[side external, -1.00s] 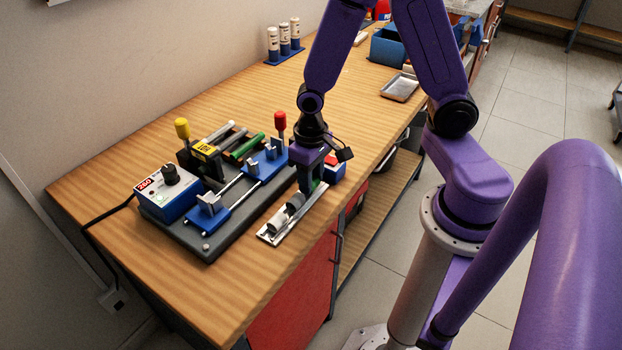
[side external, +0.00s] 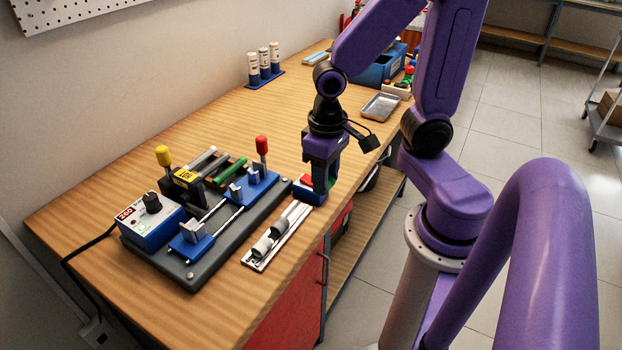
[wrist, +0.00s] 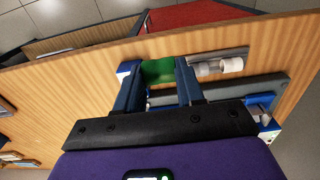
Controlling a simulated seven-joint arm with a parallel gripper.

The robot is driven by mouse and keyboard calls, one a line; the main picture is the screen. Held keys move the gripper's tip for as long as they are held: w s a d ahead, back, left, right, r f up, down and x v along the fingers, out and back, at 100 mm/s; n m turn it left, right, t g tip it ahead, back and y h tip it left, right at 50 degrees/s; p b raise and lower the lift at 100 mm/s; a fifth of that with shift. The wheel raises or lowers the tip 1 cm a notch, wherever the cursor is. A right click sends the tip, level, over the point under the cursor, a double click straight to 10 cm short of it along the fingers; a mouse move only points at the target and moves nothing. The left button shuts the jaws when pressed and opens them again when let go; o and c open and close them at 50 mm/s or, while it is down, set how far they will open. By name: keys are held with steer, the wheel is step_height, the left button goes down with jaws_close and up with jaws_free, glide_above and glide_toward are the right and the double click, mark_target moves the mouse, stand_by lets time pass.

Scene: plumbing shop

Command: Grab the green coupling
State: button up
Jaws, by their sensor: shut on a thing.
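The green coupling (wrist: 157,71) shows in the wrist view between the fingertips of my gripper (wrist: 154,73). My gripper is shut on it. How high the coupling is above the bench cannot be told.
A red and blue box (side external: 305,181) is close beside my gripper, partly hidden. Left of the rack is a dark fixture with blue clamps (side external: 190,240), red and yellow knobs and a control box (side external: 150,222). A metal tray (side external: 380,107) lies farther back. The mid-bench is mostly clear.

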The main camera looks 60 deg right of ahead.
steer(key=s+r, duration=0.3)
steer(key=s, duration=0.3)
steer(key=shift+s+d, duration=0.3)
steer(key=shift+s, duration=0.05)
